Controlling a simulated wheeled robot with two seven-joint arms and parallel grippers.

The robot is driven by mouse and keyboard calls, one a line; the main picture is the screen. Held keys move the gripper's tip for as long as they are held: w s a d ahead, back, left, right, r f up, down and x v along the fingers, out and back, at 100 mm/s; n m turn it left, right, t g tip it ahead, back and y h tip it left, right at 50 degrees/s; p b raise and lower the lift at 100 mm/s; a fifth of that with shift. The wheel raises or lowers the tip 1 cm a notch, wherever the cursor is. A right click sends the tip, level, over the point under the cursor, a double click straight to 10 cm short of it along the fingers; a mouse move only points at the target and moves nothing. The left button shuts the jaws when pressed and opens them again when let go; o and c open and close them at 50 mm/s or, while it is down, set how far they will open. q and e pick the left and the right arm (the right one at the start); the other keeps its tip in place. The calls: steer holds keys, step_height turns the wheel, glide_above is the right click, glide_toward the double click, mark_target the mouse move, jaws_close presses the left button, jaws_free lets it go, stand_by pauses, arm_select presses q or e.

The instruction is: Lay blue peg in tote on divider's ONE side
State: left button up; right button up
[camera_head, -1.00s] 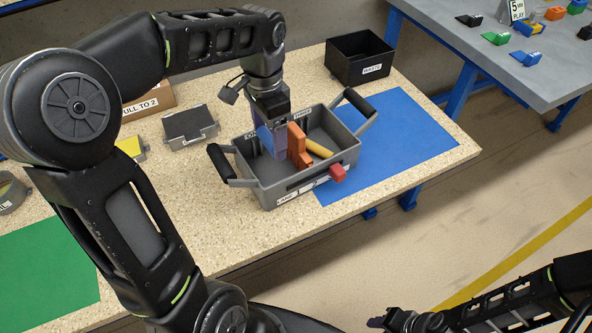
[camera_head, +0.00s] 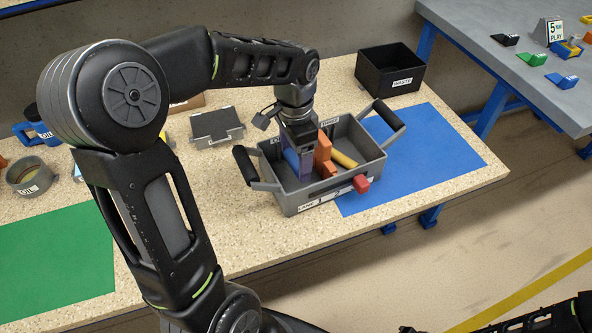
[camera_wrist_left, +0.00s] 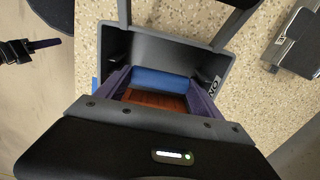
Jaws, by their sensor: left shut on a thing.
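The grey tote (camera_head: 262,172) stands on the speckled bench with its two black handles raised. An orange stepped block (camera_head: 323,157) stands upright inside it, and a yellow rod (camera_head: 343,158) lies to the right of that block. My left gripper (camera_head: 304,168) reaches down into the tote, left of the orange block, with its purple fingers shut on the blue peg (camera_head: 291,160). In the left wrist view the blue peg (camera_wrist_left: 160,80) lies crosswise between the fingers. Whether it touches the tote floor is hidden. My right gripper (camera_head: 408,330) barely shows at the bottom edge.
A blue mat (camera_head: 430,155) lies right of the tote, with a black waste bin (camera_head: 390,72) behind. A grey lidded box (camera_head: 216,128) stands behind left. A green mat (camera_head: 55,265) lies at far left.

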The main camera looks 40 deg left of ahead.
mark_target(296, 181)
arm_select(q)
steer(key=shift+f, duration=2.5)
steer(key=shift+b, duration=0.3)
steer(key=shift+f, duration=0.2)
steer(key=o, duration=1.1)
steer(key=shift+c, duration=0.2)
steer(key=shift+r, duration=0.15)
steer(key=shift+r, duration=0.2)
step_height(296, 181, up, 12)
steer(key=shift+f+p, duration=0.1)
steer(key=shift+p, duration=0.65)
